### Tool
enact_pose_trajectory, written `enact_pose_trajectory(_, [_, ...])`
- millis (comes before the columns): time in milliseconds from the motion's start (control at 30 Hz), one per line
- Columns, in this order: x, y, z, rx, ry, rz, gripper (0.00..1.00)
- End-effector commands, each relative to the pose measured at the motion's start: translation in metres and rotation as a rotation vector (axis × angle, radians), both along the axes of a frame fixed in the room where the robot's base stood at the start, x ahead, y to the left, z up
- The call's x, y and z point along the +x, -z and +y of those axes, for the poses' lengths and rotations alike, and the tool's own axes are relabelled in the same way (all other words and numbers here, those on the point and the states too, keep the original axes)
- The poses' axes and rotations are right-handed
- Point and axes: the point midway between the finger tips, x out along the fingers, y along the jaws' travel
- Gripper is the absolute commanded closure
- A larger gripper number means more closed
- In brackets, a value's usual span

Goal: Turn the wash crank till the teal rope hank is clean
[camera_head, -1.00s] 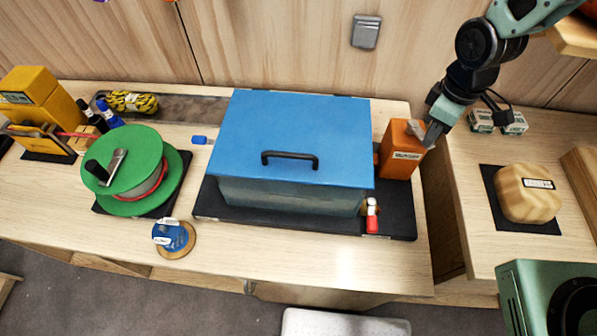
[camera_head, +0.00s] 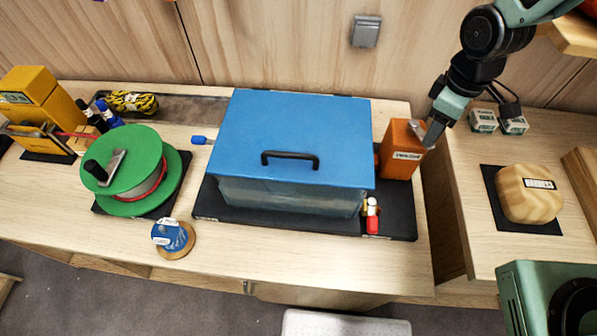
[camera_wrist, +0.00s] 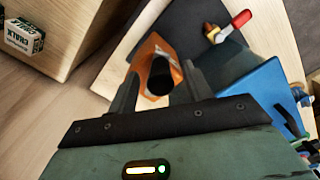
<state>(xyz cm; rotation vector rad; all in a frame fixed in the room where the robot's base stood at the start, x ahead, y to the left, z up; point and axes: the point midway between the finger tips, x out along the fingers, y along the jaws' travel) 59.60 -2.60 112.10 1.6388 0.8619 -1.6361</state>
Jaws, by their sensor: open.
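The wash tub (camera_head: 290,196) has a grey see-through body under a closed blue lid (camera_head: 300,125) with a black handle. An orange box (camera_head: 398,160) stands at its right end and also shows in the wrist view (camera_wrist: 148,52). A black crank knob (camera_wrist: 162,75) stands out in front of the orange box in the wrist view. My gripper (camera_head: 430,133) is at the upper right of the orange box. In the wrist view my gripper (camera_wrist: 157,88) is open, its fingers on either side of the knob; I cannot tell whether they touch it. I cannot see the teal rope hank.
A red-handled tap (camera_head: 372,222) sits at the tub's front right corner.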

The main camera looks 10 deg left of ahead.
Motion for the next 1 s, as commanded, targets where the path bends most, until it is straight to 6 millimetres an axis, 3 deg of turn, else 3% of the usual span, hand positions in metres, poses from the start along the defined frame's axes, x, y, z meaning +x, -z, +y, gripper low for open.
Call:
enact_pose_trajectory(600, [0.000,-0.132,0.000,0.001,0.000,-0.006,0.50])
enact_pose_trajectory(800, [0.000,-0.153,0.000,0.000,0.000,-0.002,0.50])
enact_pose_trajectory(1000, [-0.001,-0.158,0.000,0.000,-0.001,0.000,0.50])
